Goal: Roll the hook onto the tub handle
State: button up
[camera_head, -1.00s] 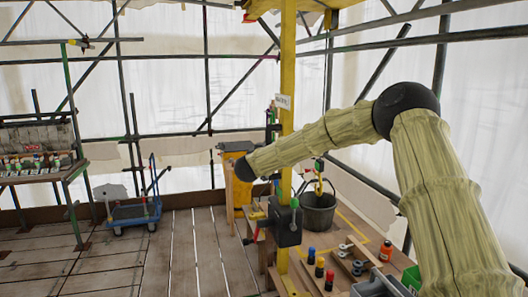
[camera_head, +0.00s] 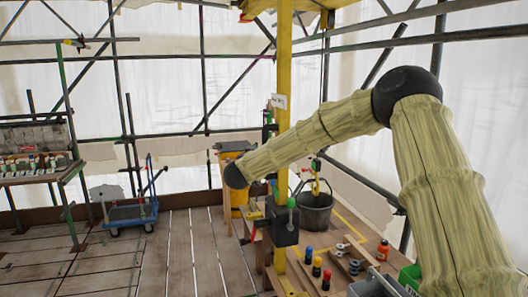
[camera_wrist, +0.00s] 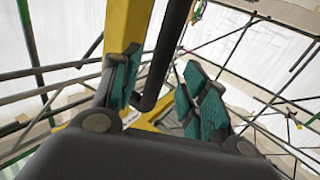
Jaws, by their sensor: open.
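The tub (camera_head: 316,216) is a dark grey bucket on the wooden bench, right of the yellow post in the head view. A small yellow hook (camera_head: 317,186) hangs just above its rim. Its exact relation to the tub handle is too small to tell, and the handle is not clear. My gripper (camera_wrist: 163,72) shows in the wrist view with its teal-padded fingers spread and nothing held between them. A dark round bar and a yellow beam appear beyond the fingers. I cannot make out the gripper in the head view, nor the hook or tub in the wrist view.
The yellow post (camera_head: 284,130) stands left of the tub, with a black winch box (camera_head: 285,224) and crank on it. A blue trolley (camera_head: 130,213) stands left on open plank floor.

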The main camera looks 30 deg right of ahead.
jog(key=v, duration=0.6)
jog(key=shift+s+a, duration=0.15)
jog(key=shift+s, duration=0.1)
jog(key=s+a+f+n+y+b, duration=0.15)
jog(key=a+f, duration=0.25)
jog(key=f, duration=0.8)
jog(key=s+a+f+n+y+b, duration=0.1)
jog(key=a+f+n+y, duration=0.2)
jog(key=f, duration=0.9)
jog(key=s+a+f+n+g+y+b, duration=0.1)
jog(key=s+a+f+y+b, duration=0.15)
jog(key=s+f, duration=0.7)
jog(key=s+a+f+n+g+y+b, duration=0.15)
jog(key=s+a+f, duration=0.25)
jog(key=f, duration=1.1)
jog(key=s+a+f+n+g+y+b, duration=0.1)
jog(key=s+f+g+y, duration=0.15)
jog(key=s+f, duration=0.75)
jog(key=s+a+f+g+y+b, duration=0.1)
jog(key=s+a+f+g+b, duration=0.15)
jog(key=s+f, duration=0.75)
jog(key=s+f+g, duration=0.2)
jog(key=s, duration=1)
jog(key=s+d+f+g+b, duration=0.1)
jog(key=s+f+g, duration=0.1)
jog(key=s, duration=1)
jog(key=shift+s+f+g, duration=0.3)
jog(key=shift+f+g, duration=0.05)
jog(key=shift+g, duration=0.5)
jog(key=shift+d, duration=0.15)
